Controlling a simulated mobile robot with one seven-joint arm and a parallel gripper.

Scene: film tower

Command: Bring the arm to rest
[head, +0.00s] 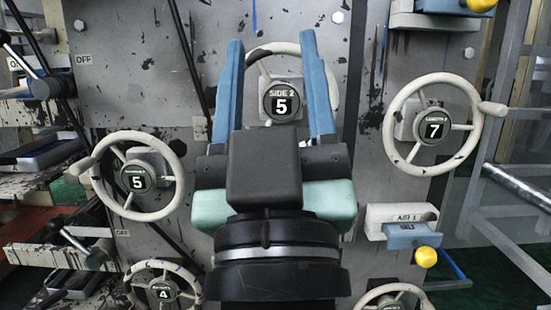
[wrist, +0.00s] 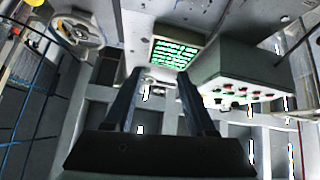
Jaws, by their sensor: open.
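My gripper (head: 270,75) is in the middle of the head view, its two blue fingers spread apart and pointing up. Nothing shows between the fingers except the handwheel marked "SIDE 2 5" (head: 282,100) behind them. I cannot tell whether the fingers touch that wheel. In the wrist view my gripper (wrist: 158,75) also shows its fingers apart and empty. Beyond the fingertips there is a green lit panel (wrist: 174,52) in a grey surface.
The grey panel carries handwheels marked 5 (head: 137,178) at left and 7 (head: 433,128) at right. A yellow knob (head: 426,257) sticks out at lower right. Levers (head: 45,88) stand at left. The wrist view shows a grey box with red buttons (wrist: 235,72) at right.

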